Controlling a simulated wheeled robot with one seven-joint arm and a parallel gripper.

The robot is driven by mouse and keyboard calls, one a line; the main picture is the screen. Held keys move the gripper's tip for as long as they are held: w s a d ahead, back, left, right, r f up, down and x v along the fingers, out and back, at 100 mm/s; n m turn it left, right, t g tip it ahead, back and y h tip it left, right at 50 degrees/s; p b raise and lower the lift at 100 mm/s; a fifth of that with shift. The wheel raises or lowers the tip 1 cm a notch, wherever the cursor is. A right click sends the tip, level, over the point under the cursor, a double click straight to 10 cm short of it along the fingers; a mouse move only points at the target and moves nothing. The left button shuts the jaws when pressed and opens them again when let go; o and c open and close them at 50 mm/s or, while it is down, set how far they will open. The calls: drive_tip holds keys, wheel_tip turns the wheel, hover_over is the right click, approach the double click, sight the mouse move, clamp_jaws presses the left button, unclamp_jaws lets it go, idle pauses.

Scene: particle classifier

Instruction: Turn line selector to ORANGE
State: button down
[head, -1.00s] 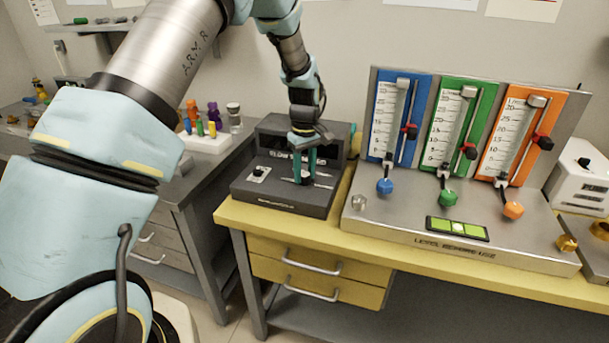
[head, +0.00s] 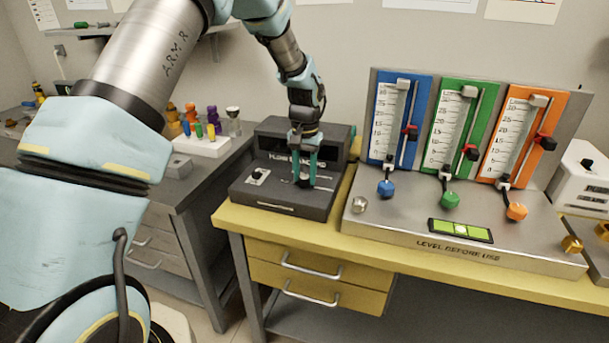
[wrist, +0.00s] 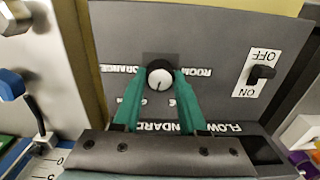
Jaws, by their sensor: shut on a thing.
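The line selector is a small round knob (wrist: 160,76) with a black rim and pale face on the dark grey flow standard box (head: 282,207). My gripper (wrist: 161,82) has its two green fingers closed on both sides of this knob. In the wrist view the printed labels appear upside down; ORANGE is left of the knob and ROOM is right. Lower labels are partly hidden by the fingers. I cannot tell which label the knob points to.
An ON/OFF switch (wrist: 262,73) sits on the same box. The panel with blue, green and orange flow tubes (head: 440,215) stands to the right on the yellow bench (head: 330,249). A grey bench with coloured pieces (head: 205,140) is at the left.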

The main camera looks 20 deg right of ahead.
sight(305, 176)
drive_tip(key=m, duration=0.4)
drive_tip(key=shift+m, duration=0.3)
drive_tip(key=m, duration=0.3)
drive_tip(key=shift+m, duration=0.4)
drive_tip(key=m+p, duration=0.1)
drive_tip(key=m, duration=0.3)
drive_tip(key=shift+m+p, duration=0.5)
drive_tip(key=shift+m, duration=1.1)
drive_tip(key=shift+c, duration=2.2)
unclamp_jaws()
drive_tip(key=shift+s, duration=0.1)
wheel_tip(305, 176, up, 11)
drive_tip(key=b, duration=0.2)
